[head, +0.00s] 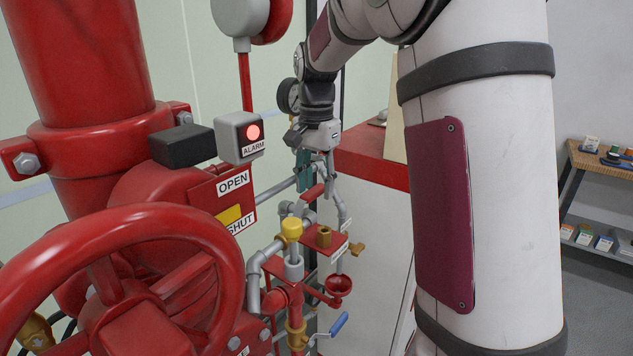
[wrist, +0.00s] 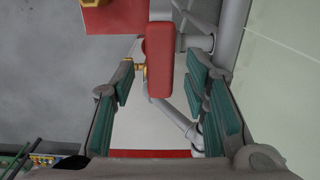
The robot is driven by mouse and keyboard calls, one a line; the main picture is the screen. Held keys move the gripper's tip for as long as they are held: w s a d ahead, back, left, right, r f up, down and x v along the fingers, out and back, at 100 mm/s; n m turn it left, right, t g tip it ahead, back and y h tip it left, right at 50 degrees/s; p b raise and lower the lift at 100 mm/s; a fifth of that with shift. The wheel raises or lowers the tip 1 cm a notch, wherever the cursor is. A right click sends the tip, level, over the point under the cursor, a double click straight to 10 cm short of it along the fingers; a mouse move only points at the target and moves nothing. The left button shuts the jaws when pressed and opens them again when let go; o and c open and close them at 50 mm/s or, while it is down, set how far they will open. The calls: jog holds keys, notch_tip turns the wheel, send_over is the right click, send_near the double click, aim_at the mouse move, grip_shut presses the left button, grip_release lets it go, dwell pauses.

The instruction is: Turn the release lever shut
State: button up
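The release lever appears to be the red bar (wrist: 160,60) in the wrist view; no label marks it there. Whether any finger touches the lever cannot be told.
A large red handwheel (head: 125,280) and an OPEN/SHUT sign (head: 232,200) stand at left. An alarm box (head: 240,136) shows a lit red lamp. Below my gripper are a yellow-capped fitting (head: 292,229), a red funnel (head: 339,285) and a blue-handled lever (head: 340,323). A shelf (head: 600,165) stands far right.

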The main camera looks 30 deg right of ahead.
grip_shut()
